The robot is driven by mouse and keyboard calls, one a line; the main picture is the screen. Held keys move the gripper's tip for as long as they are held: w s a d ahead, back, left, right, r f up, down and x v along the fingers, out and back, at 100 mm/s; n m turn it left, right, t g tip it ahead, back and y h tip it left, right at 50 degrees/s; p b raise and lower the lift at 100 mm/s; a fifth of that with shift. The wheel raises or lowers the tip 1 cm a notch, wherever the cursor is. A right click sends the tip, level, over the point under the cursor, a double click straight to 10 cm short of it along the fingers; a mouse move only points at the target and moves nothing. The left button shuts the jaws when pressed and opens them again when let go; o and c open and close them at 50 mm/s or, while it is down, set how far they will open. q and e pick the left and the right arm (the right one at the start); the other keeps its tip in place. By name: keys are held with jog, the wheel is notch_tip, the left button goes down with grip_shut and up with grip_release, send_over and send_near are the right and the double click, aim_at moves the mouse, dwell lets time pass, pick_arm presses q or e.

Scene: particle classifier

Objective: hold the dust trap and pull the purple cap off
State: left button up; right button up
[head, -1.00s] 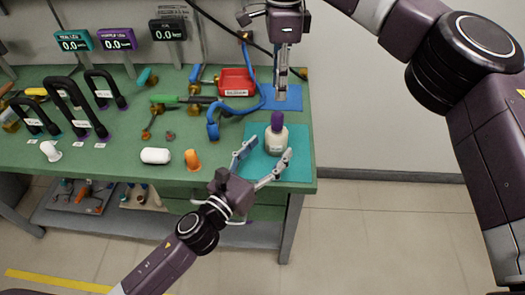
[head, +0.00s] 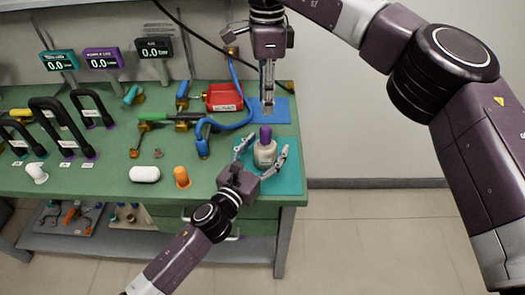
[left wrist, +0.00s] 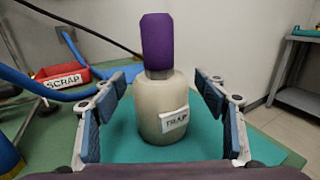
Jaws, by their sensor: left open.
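The dust trap, a cream bottle (head: 264,155) labelled TRAP, stands upright on a teal mat (head: 290,181) at the bench's right front. Its purple cap (head: 265,134) sits on top. In the left wrist view the bottle (left wrist: 153,112) and cap (left wrist: 156,42) are upright and centred. My left gripper (head: 261,148) is open, with a finger on each side of the bottle; in the left wrist view gaps show between both fingers and the bottle. My right gripper (head: 267,108) points down over the blue mat (head: 279,116), behind the cap. Its fingers look close together, but their opening is unclear.
A red SCRAP tray (head: 222,99) and a blue hose (head: 233,124) lie left of the right gripper. An orange piece (head: 181,177) and a white capsule (head: 145,174) lie to the left. Black handles and displays fill the left side. The bench ends just right of the teal mat.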

pick_arm(q)
grip_shut()
dwell(0.8)
dwell(0.4)
